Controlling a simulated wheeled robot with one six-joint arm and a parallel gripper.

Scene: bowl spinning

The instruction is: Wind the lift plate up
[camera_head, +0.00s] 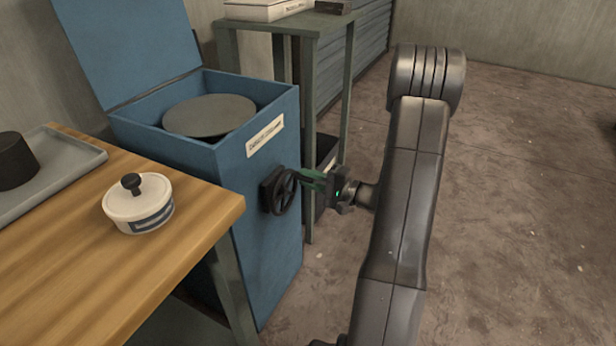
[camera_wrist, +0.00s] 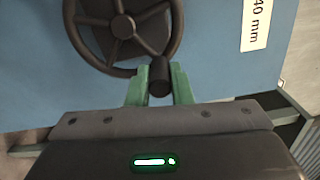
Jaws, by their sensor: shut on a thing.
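The blue cabinet (camera_head: 255,213) stands with its lid (camera_head: 125,40) open. The round grey lift plate (camera_head: 208,117) lies level inside its top opening, near the rim. A black handwheel (camera_head: 284,191) is on the cabinet's right side; in the wrist view the wheel (camera_wrist: 123,26) has spokes and a crank knob (camera_wrist: 159,78) at its lower right. My gripper (camera_head: 309,179) reaches the wheel from the right. In the wrist view its green fingers (camera_wrist: 158,88) are shut on the knob, one on each side.
A wooden table (camera_head: 120,260) at the left holds a lidded white pot (camera_head: 138,205) and a grey tray (camera_head: 88,158) with a black cylinder (camera_head: 14,160). A metal stand (camera_head: 300,30) stands behind the cabinet. The floor (camera_head: 520,200) at the right is clear.

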